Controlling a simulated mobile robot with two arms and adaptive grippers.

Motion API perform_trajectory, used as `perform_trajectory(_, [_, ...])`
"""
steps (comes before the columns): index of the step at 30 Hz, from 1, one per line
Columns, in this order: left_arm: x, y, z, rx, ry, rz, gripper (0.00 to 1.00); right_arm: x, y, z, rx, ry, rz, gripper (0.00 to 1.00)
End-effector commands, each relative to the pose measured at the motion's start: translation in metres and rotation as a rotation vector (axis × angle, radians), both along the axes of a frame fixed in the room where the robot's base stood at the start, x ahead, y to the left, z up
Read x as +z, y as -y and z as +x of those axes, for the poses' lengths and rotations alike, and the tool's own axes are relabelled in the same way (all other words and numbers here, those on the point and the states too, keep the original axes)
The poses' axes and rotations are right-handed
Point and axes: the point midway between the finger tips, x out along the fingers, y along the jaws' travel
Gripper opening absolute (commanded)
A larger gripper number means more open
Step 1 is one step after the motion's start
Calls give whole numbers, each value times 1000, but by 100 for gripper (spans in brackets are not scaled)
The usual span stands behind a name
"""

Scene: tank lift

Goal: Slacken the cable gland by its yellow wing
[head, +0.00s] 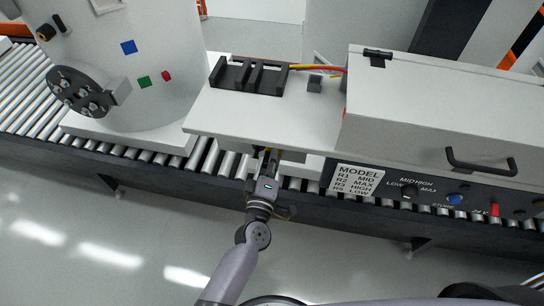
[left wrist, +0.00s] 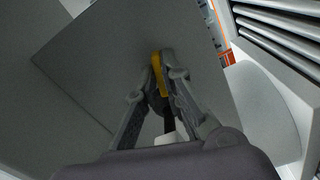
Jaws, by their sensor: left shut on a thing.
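The yellow wing (left wrist: 157,70) shows in the left wrist view between the fingertips of my left gripper (left wrist: 163,82). The gripper is shut on the wing. A dark part (left wrist: 169,122) shows between the fingers behind the wing; I cannot tell how much of it is the cable gland. In the head view my left gripper (head: 268,162) reaches under the front edge of the white shelf plate (head: 215,112), which hides most of the gland. My right gripper is in neither view.
A white tank (head: 160,50) with a dark bolted flange (head: 85,92) stands on the roller conveyor (head: 25,90) at left. A black slotted block (head: 250,75) sits on the plate. A white cabinet (head: 440,110) with a black handle (head: 482,162) and knobs stands at right. The floor in front is clear.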

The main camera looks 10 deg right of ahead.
Motion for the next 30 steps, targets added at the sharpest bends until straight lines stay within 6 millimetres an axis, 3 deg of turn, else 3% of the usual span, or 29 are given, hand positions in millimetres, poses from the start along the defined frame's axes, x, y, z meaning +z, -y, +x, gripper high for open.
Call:
perform_trajectory(17, [-1, 1, -1, -3, -14, -27, 0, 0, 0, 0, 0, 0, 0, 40])
perform_trajectory(18, [-1, 1, -1, -3, -14, -27, 11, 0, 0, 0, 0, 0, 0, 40])
perform_trajectory(24, [0, 1, -1, -1, -11, -27, 24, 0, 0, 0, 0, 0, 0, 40])
perform_trajectory(30, [1, 1, 0, -1, -10, -26, 28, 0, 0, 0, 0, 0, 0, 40])
